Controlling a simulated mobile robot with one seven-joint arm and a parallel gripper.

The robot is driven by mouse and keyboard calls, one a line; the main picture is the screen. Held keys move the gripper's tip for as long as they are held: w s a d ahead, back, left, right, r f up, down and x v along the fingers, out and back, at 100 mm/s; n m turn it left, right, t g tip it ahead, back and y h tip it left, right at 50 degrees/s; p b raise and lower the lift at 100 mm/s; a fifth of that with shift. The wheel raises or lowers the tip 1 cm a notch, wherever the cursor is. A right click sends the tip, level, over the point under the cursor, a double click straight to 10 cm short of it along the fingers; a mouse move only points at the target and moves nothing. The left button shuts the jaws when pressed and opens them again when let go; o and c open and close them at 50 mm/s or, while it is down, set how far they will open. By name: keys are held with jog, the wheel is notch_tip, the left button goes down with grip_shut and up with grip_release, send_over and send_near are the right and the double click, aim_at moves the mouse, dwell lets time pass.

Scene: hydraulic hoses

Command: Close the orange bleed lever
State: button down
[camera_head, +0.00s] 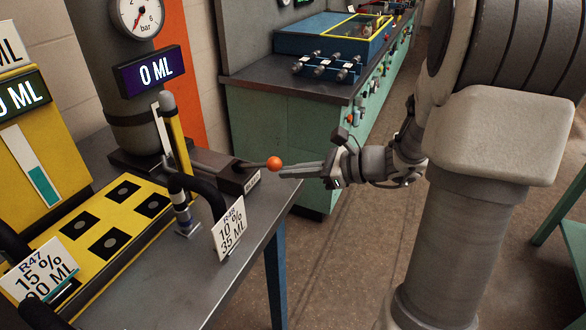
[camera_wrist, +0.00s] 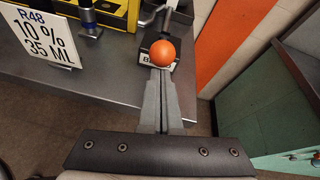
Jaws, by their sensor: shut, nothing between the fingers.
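The orange bleed lever knob (camera_head: 274,163) sits at the end of a thin dark rod that sticks out from a dark block (camera_head: 228,174) with a label on its end. In the wrist view the orange knob (camera_wrist: 163,52) lies right at the tips of my fingers, and the labelled block shows behind it. My gripper (camera_head: 285,172) is shut and empty, its fingers pointing left at the knob. In the wrist view my gripper (camera_wrist: 158,75) has its fingers together just below the knob. I cannot tell whether they touch it.
A grey table (camera_head: 240,258) bears a yellow rack (camera_head: 95,228), a hose tagged R48 (camera_head: 229,229) and a tag R47 (camera_head: 42,272). A dark column with a gauge (camera_head: 138,17) and a 0 ML display (camera_head: 151,71) stands behind. A green bench (camera_head: 285,130) stands further back. Floor is open right of the table.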

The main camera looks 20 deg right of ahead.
jog(key=shift+r, duration=0.2)
jog(key=r+g+h+p, duration=0.1)
jog(key=r+p, duration=0.1)
jog(key=p, duration=0.3)
jog(key=w+a+r+g+h+p, duration=0.1)
jog(key=r+p, duration=0.1)
jog(key=p, duration=0.4)
jog(key=w+a+r+g+h+p, duration=0.1)
jog(key=r+p, duration=0.1)
jog(key=p, duration=0.3)
jog(key=shift+r+g+h, duration=0.25)
jog(key=shift+g+h, duration=0.05)
jog(key=shift+h, duration=0.1)
jog(key=w+a+r+g+h+p, duration=0.1)
jog(key=p, duration=0.3)
jog(key=shift+r, duration=0.15)
jog(key=w+a+r+p, duration=0.1)
jog(key=p, duration=0.2)
jog(key=w+a+p, duration=0.1)
jog(key=w+a+r, duration=0.1)
jog(key=w+a+p, duration=0.1)
jog(key=shift+w+a+r+p, duration=0.25)
jog(key=shift+a+r+p, duration=0.05)
jog(key=shift+r+p, duration=0.1)
